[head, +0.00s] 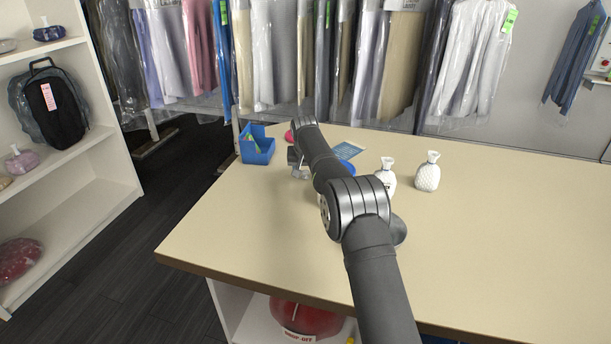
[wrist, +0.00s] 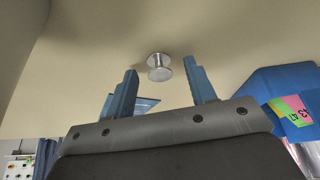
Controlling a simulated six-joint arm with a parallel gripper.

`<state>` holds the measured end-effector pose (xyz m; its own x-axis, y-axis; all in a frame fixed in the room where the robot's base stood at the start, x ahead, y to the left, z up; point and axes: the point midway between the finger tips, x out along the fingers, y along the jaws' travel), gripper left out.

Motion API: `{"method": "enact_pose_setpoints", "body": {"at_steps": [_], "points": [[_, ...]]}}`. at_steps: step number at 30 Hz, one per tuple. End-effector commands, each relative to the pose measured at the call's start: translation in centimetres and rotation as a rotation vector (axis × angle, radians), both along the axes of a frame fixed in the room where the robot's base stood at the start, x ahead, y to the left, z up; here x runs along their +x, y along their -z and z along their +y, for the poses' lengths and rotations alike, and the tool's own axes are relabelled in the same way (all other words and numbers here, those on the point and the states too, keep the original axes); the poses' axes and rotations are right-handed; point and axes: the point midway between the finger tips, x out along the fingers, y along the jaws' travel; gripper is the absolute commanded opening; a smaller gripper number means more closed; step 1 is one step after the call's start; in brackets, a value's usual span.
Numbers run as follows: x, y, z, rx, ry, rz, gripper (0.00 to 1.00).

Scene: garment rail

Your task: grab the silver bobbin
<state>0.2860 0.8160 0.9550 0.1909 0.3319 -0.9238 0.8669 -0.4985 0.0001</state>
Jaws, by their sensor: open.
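The silver bobbin (wrist: 159,67) shows in the wrist view, a small shiny spool with two round flanges against the beige counter. My gripper (wrist: 160,74) is open, with one blue finger to each side of the bobbin in the picture. The bobbin appears a little beyond the fingertips, and I see no contact. In the head view my gripper (head: 298,168) is low over the left part of the counter, partly hidden by my arm. I cannot make out the bobbin in the head view.
A blue bin (head: 257,146) stands left of my gripper, also in the wrist view (wrist: 285,90). A pink object (head: 289,136) and a blue-patterned card (head: 347,150) lie nearby. The counter's right side (head: 510,235) is clear.

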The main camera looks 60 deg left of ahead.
Motion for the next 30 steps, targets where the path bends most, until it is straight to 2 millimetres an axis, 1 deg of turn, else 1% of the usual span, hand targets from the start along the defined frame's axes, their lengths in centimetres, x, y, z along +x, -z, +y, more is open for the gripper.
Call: {"method": "enact_pose_setpoints", "body": {"at_steps": [4, 5, 9, 11, 12, 19, 22, 26, 30], "points": [[0.0, 0.0, 0.0, 0.0, 0.0, 0.0, 0.51], [0.0, 0.0, 0.0, 0.0, 0.0, 0.0, 0.47], [0.0, 0.0, 0.0, 0.0, 0.0, 0.0, 0.19], [0.0, 0.0, 0.0, 0.0, 0.0, 0.0, 0.07], [0.0, 0.0, 0.0, 0.0, 0.0, 0.0, 0.03], [0.0, -0.1, 0.0, 0.001, 0.0, 0.0, 0.03], [0.0, -0.8, 0.0, 0.003, 0.0, -0.001, 0.03], [0.0, -3.0, 0.1, 0.005, 0.0, -0.002, 0.03], [0.0, -6.0, 0.1, 0.004, 0.0, -0.001, 0.03]]}}
